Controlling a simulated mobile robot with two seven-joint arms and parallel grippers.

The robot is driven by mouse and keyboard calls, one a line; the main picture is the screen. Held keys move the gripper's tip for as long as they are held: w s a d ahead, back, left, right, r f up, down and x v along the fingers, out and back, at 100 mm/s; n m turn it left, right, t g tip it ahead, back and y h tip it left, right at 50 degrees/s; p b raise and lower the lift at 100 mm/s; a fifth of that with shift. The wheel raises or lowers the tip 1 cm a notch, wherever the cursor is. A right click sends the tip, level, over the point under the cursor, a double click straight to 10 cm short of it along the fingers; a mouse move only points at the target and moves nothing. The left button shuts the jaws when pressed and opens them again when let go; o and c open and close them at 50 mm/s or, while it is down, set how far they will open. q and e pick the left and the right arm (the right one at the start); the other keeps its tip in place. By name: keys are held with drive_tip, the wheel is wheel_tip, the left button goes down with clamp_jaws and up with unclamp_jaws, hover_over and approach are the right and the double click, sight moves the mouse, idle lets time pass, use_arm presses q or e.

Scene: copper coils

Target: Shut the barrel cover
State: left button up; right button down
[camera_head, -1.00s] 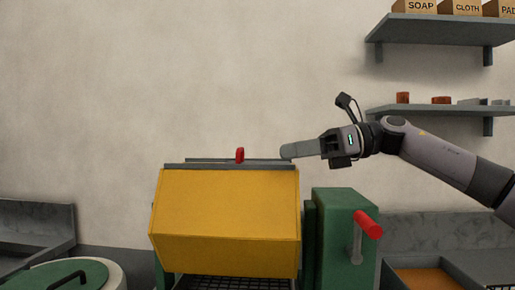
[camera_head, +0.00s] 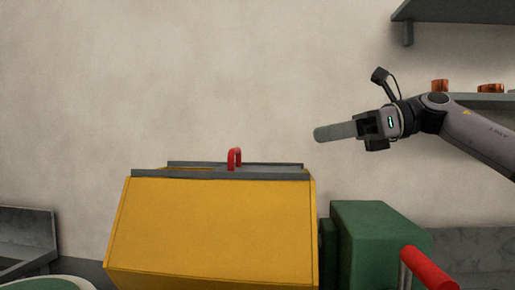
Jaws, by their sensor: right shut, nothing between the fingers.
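The yellow barrel (camera_head: 215,232) stands at the lower middle of the head view, with its lower part cut off by the frame. Grey strips (camera_head: 270,174) run along its top edge, with a thin bit of yellow between them at the left. A red handle (camera_head: 234,158) stands up from the top, near the middle. I cannot tell from this low angle how far the cover is open. My right gripper (camera_head: 322,134) is shut and empty, pointing left. It appears above the barrel's right end, apart from the handle. My left gripper is not in view.
A green housing (camera_head: 378,245) stands right of the barrel, with a red crank grip (camera_head: 428,268) in front of it. Grey shelves hang on the wall at the right, the lower one behind my right arm. A grey trough (camera_head: 25,238) is at the lower left.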

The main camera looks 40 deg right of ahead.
drive_tip(key=p, duration=0.4)
approach(238, 150)
drive_tip(key=x, duration=0.5)
drive_tip(key=shift+w+a, duration=0.1)
drive_tip(key=shift+a, duration=0.05)
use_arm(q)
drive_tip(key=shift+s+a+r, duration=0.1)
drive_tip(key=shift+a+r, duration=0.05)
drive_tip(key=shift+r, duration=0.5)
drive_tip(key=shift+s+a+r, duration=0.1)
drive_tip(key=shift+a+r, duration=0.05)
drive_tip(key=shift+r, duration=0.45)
use_arm(e)
drive_tip(key=shift+x, duration=0.75)
